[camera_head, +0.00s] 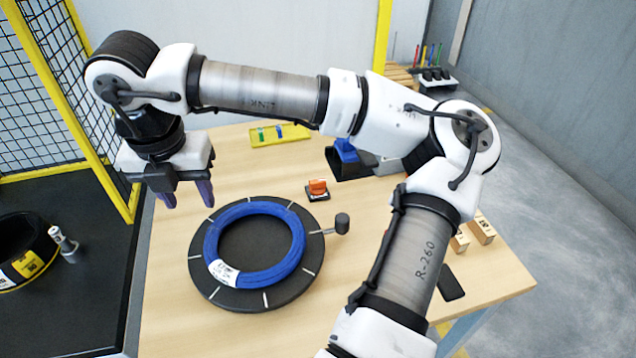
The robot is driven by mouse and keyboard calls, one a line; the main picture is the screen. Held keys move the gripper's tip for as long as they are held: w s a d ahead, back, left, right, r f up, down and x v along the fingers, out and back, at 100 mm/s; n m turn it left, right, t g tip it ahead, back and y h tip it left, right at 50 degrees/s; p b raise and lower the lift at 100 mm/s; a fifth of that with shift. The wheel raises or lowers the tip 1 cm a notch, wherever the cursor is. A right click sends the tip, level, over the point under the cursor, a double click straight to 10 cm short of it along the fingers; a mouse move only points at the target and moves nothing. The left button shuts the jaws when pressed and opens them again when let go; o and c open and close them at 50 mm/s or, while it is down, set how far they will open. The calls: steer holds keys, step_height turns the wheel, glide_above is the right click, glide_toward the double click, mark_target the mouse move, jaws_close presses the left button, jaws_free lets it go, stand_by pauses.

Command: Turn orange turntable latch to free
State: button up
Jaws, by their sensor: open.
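The orange latch (317,186) is a small orange block on a dark square base on the wooden table, just behind the turntable. The turntable (278,299) is a dark round disc with white marks around its rim. A blue coil (300,238) with a white label lies flat on it. A dark knob (342,223) sticks out from the disc's right side. My gripper (186,200) points down, open and empty, above the table's left side. It is left of the coil and well apart from the latch. The latch's exact setting is too small to read.
A yellow tray (262,142) with small green and blue pieces lies at the back of the table (180,325). A dark holder with a blue item (345,150) stands behind the latch. Wooden blocks (481,230) sit at right. A yellow-framed mesh fence (100,160) stands at left.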

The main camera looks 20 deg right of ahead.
steer(key=shift+o, duration=1)
steer(key=shift+w+d, duration=0.1)
steer(key=n+g+b, duration=0.1)
steer(key=n+b, duration=0.1)
steer(key=b, duration=0.6)
glide_above(317, 180)
step_height(317, 180, down, 14)
steer(key=shift+p, duration=0.6)
steer(key=shift+c, duration=0.3)
steer(key=c, duration=0.9)
